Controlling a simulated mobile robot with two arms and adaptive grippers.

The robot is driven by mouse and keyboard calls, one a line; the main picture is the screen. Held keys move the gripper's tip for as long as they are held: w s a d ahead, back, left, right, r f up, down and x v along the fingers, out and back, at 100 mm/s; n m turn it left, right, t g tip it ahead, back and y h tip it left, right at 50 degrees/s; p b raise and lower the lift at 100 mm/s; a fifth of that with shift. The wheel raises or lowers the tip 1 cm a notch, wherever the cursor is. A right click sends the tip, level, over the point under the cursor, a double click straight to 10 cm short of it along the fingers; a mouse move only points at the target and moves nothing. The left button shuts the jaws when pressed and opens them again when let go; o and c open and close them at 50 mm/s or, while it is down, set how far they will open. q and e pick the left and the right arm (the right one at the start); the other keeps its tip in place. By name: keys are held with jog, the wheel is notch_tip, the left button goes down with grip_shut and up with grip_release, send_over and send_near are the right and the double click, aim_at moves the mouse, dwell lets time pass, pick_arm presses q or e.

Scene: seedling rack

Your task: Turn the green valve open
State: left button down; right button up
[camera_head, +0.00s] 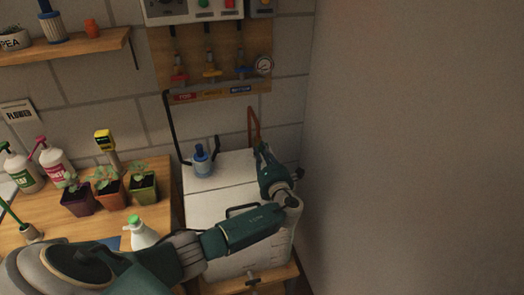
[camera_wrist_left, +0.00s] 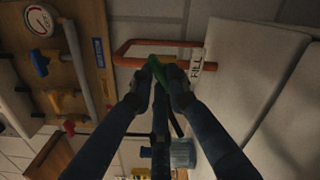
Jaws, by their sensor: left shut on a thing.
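The green valve handle (camera_wrist_left: 157,69) shows in the left wrist view, in front of a copper-coloured pipe (camera_wrist_left: 130,53) and beside a white FILL label (camera_wrist_left: 196,66). My left gripper (camera_wrist_left: 161,82) is shut on the green handle, with one finger on each side. In the head view my left gripper (camera_head: 262,150) reaches up the right side of the white tank (camera_head: 225,215), at the foot of the copper pipe (camera_head: 254,125). It hides the green valve there. The valve's body is mostly hidden by the fingers. My right gripper is not in view.
A wooden wall board (camera_head: 228,50) carries red (camera_head: 179,76), yellow (camera_head: 212,72) and blue (camera_head: 243,71) valves and a gauge (camera_head: 264,66). A blue fitting (camera_head: 202,162) stands on the tank. Potted seedlings (camera_head: 110,190) and bottles stand left. A bare wall is right.

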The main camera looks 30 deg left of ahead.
pick_arm(q)
jog(key=n, duration=0.2)
jog(key=shift+f+n, duration=0.2)
jog(key=shift+n, duration=0.2)
jog(key=n+b, duration=0.1)
jog(key=n, duration=0.1)
jog(key=shift+s+f+n, duration=0.1)
jog(key=shift+f+n, duration=0.05)
jog(key=shift+n, duration=0.25)
jog(key=n+b, duration=0.1)
jog(key=n, duration=0.3)
jog(key=shift+b, duration=0.35)
jog(key=shift+n, duration=0.7)
jog(key=c, duration=1.7)
grip_release()
